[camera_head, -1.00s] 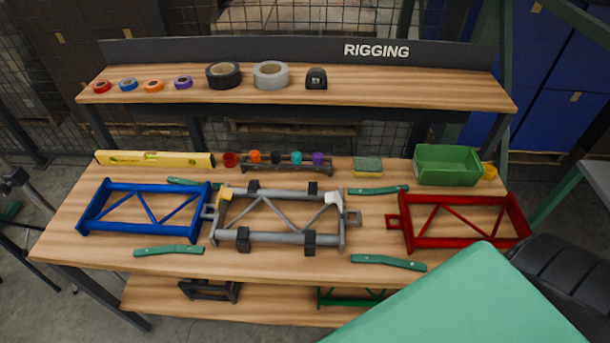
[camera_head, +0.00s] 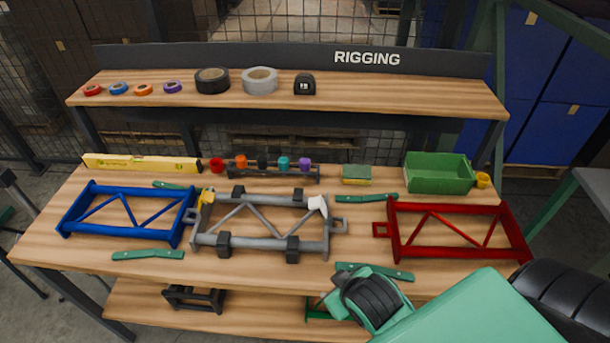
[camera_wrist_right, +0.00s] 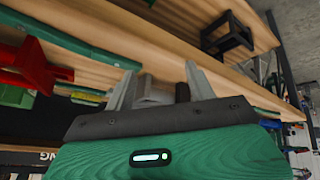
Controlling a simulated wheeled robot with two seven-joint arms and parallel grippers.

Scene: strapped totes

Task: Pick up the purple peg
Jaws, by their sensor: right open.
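The purple peg (camera_head: 305,163) stands at the right end of a dark rack (camera_head: 270,174) at the back of the workbench. Teal, black and orange pegs stand left of it in the same rack, and a red one (camera_head: 216,165) stands just left of the rack. My right gripper (camera_wrist_right: 160,85) shows in its wrist view with its two grey fingers apart and nothing held between them. In the head view my right arm comes in at the lower right, near the bench's front edge, well short of the peg. My left gripper is not in view.
A grey frame (camera_head: 258,255) with black clamps lies mid-bench, between a blue frame (camera_head: 120,190) and a red frame (camera_head: 455,257). A green bin (camera_head: 438,174) and sponge (camera_head: 356,174) are right of the rack. A yellow level (camera_head: 140,163) is left. Green straps lie around.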

